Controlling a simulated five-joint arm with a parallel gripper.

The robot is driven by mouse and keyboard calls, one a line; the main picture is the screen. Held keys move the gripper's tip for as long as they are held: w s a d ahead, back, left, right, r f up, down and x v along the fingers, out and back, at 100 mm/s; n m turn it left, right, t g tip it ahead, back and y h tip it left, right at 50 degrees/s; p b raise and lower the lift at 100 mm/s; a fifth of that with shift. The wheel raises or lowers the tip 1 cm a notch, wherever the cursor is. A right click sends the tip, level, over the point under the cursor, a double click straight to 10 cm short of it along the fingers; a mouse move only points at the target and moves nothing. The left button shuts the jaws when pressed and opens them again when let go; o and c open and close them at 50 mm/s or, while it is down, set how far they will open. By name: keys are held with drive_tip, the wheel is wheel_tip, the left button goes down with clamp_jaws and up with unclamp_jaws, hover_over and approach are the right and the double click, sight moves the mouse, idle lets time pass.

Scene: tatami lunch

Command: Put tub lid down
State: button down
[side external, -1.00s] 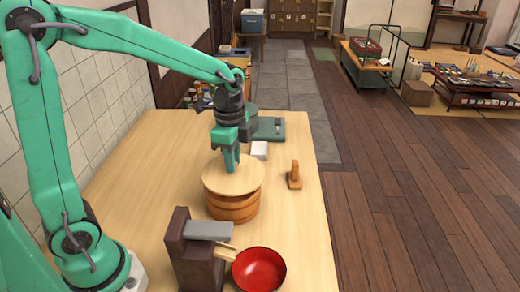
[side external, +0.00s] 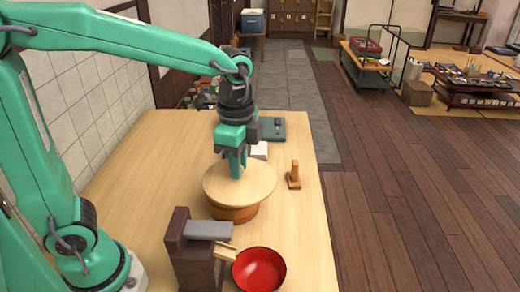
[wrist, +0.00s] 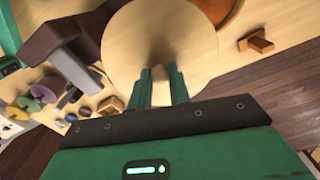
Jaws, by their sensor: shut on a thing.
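The round pale wooden tub lid (side external: 215,182) is held over the wooden tub (side external: 231,213), whose top it hides in the side view. The lid fills much of the wrist view (wrist: 130,45). My gripper (side external: 237,172) is shut on the lid from above, near its middle. In the wrist view its green fingers (wrist: 163,85) close on the lid's handle, which is mostly hidden. An orange-brown curve, probably the tub (wrist: 236,14), shows past the lid's edge. The lid looks roughly level and raised off the tub.
A dark brown box with a grey top (side external: 193,255) and a red bowl (side external: 259,269) stand at the front. A small brown wooden piece (side external: 294,175) is right of the lid. The table's left is clear.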

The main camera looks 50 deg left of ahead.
drive_tip(key=shift+d, duration=0.1)
idle(0.3)
drive_tip(key=w+d+f+m, duration=0.2)
drive_tip(key=d+f, duration=0.2)
drive_tip(key=d, duration=0.2)
drive_tip(key=w+d+f+m, duration=0.2)
drive_tip(key=w+d+f, duration=0.1)
drive_tip(key=d, duration=0.4)
drive_tip(key=shift+w+f+m, duration=0.3)
drive_tip(key=shift+w+f, duration=0.05)
drive_tip(key=shift+f, duration=0.15)
drive_tip(key=w+a+f, duration=0.2)
drive_tip(key=w, duration=0.1)
drive_tip(key=w+a+f, duration=0.2)
drive_tip(key=a, duration=0.1)
drive_tip(key=w+a+f, duration=0.2)
drive_tip(key=w+f, duration=0.1)
drive_tip(key=shift+w+a, duration=0.3)
drive_tip(key=shift+a, duration=0.05)
drive_tip(key=shift+f, duration=2.05)
drive_tip(key=shift+f, duration=0.15)
drive_tip(key=c, duration=1.3)
unclamp_jaws()
